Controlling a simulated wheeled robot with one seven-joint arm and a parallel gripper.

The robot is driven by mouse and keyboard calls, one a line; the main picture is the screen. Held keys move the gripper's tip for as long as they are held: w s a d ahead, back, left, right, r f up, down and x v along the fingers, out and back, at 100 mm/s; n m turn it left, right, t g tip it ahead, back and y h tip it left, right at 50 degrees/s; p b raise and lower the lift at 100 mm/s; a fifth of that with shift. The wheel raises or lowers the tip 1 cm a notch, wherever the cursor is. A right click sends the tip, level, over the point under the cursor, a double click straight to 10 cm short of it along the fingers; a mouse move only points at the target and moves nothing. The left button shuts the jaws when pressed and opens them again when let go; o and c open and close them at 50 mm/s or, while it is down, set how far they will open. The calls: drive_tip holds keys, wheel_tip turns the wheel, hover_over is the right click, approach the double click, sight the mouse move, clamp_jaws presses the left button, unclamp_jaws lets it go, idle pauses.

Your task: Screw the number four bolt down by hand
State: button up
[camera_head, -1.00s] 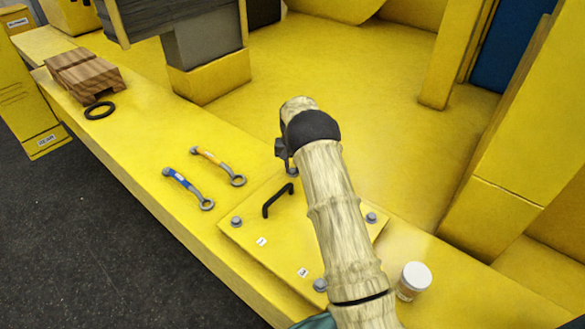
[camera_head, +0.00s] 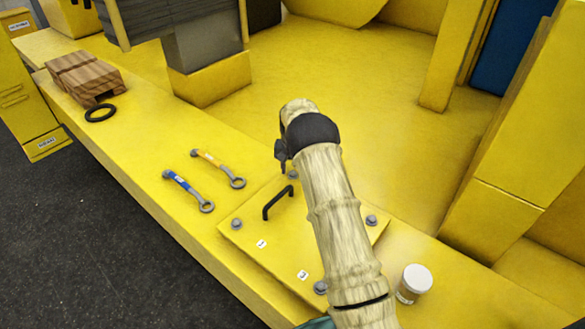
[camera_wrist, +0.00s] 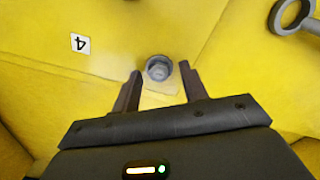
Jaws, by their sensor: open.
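The number four bolt (camera_wrist: 158,68) is a grey hex-headed bolt beside the "4" label (camera_wrist: 80,43) on the yellow plate in the wrist view. In the head view the bolt (camera_head: 293,174) shows small at the plate's far corner, just below my gripper (camera_head: 281,150). In the wrist view my gripper (camera_wrist: 160,76) is open, with one dark finger on each side of the bolt's near side. The fingers look apart from the bolt. Their height above the plate is hard to tell. My arm hides part of the yellow plate (camera_head: 290,235) in the head view.
The plate has a black handle (camera_head: 278,202) and other corner bolts, such as the left one (camera_head: 237,223). A blue wrench (camera_head: 187,190) and an orange wrench (camera_head: 218,168) lie to the left.

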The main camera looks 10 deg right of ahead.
wheel_tip(320, 180, up, 18)
drive_tip(key=b, duration=0.2)
drive_tip(key=shift+f+b, duration=0.25)
drive_tip(key=shift+b, duration=0.15)
drive_tip(key=s+f+n+t, duration=0.1)
drive_tip(key=s+f+n, duration=0.1)
drive_tip(key=s, duration=1.5)
drive_tip(key=s+f+n+t, duration=0.1)
drive_tip(key=s+f, duration=0.3)
drive_tip(key=s, duration=1.4)
drive_tip(key=shift+s+f+n+t, duration=0.2)
drive_tip(key=shift+f+n+t, duration=0.1)
drive_tip(key=shift+f+n, duration=0.1)
